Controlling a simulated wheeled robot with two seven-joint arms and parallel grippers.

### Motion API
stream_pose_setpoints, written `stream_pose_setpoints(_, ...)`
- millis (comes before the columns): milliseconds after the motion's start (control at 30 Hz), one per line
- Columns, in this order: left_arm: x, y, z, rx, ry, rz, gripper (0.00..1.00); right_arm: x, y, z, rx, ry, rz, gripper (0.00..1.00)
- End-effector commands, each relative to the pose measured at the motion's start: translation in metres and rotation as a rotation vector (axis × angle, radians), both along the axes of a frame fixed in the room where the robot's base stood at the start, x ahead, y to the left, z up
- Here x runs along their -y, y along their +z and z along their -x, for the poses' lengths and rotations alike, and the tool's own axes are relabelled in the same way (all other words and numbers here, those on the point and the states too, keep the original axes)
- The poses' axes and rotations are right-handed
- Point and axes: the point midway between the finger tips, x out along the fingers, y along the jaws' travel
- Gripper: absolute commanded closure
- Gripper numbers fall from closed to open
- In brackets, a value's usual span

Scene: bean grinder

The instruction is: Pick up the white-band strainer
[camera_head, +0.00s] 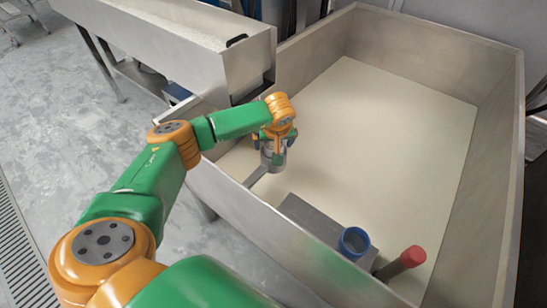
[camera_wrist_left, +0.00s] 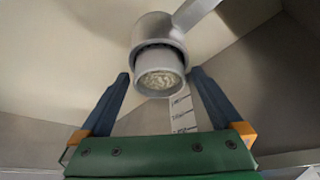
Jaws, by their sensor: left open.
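The white-band strainer (camera_wrist_left: 158,52) is a pale grey cup with a bright, grainy round end, and a flat grey handle (camera_wrist_left: 194,12) runs off to the upper right in the left wrist view. In the head view its handle (camera_head: 256,176) shows at the bin's left wall, while its cup is largely hidden by my gripper. My left gripper (camera_head: 274,146) is just above it. In the left wrist view the open fingers (camera_wrist_left: 160,74) stand on either side of the cup, with gaps visible; I cannot tell whether they touch it. My right gripper is not in view.
A large metal bin (camera_head: 395,125) with a pale floor surrounds the strainer. A blue-rimmed cup (camera_head: 354,243) and a red-ended tool (camera_head: 410,257) are by its near wall. A metal trough (camera_head: 185,40) stands at the upper left. The bin's middle is clear.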

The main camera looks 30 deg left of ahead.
Motion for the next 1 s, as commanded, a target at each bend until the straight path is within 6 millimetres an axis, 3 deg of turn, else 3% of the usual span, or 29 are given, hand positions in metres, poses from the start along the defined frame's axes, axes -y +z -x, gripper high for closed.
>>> stream_pose_setpoints(200, 0.000, -0.001, -0.001, 0.001, 0.000, 0.001, 0.00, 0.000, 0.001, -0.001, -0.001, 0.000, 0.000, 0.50)
stream_pose_setpoints(567, 0.000, -0.001, 0.000, 0.001, -0.001, 0.001, 0.97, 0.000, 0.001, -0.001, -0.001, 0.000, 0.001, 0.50)
stream_pose_setpoints(867, 0.000, 0.002, -0.001, 0.001, 0.000, 0.002, 1.00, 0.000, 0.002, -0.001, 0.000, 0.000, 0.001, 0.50)
stream_pose_setpoints(1000, 0.000, 0.029, -0.001, 0.005, -0.001, 0.002, 1.00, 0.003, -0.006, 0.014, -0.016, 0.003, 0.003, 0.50)
